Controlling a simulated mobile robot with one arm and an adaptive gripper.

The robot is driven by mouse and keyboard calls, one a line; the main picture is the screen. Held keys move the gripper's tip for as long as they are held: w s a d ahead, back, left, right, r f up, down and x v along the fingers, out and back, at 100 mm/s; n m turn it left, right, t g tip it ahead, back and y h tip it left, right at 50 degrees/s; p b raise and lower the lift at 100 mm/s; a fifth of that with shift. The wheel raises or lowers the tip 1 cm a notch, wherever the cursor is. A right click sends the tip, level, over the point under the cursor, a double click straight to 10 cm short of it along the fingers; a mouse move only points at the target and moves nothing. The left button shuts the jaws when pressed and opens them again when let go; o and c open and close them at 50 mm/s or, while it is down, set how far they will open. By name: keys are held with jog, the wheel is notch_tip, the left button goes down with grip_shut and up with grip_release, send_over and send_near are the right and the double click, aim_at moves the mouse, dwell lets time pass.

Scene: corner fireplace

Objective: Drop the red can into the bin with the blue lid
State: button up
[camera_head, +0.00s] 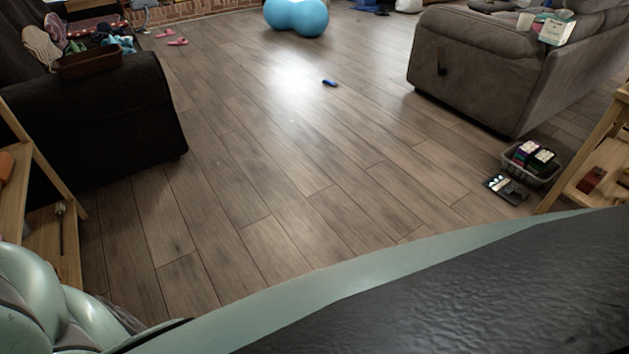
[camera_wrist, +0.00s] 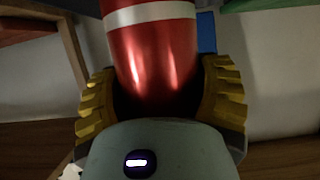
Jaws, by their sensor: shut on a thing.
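In the wrist view, a shiny red can (camera_wrist: 152,58) with a white band sits between the yellow ribbed fingers of my gripper (camera_wrist: 160,95). My gripper is shut on the can, and the can's top end is cut off by the picture edge. A small blue patch (camera_wrist: 206,32) shows behind the can to the right; I cannot tell what it belongs to. The head view shows neither the can nor the gripper fingers. I cannot make out a bin with a blue lid in either view.
A wide wooden floor (camera_head: 270,170) is open ahead. A dark armchair (camera_head: 95,125) and wooden shelf (camera_head: 48,170) stand left. A grey sofa (camera_head: 480,75), a small basket (camera_head: 532,172) and a wooden stand (camera_head: 590,160) are right. A blue peanut ball (camera_head: 297,17) lies far back.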

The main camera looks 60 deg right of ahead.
jog(key=o, duration=0.8)
jog(key=shift+r, duration=0.1)
jog(key=shift+v, duration=6)
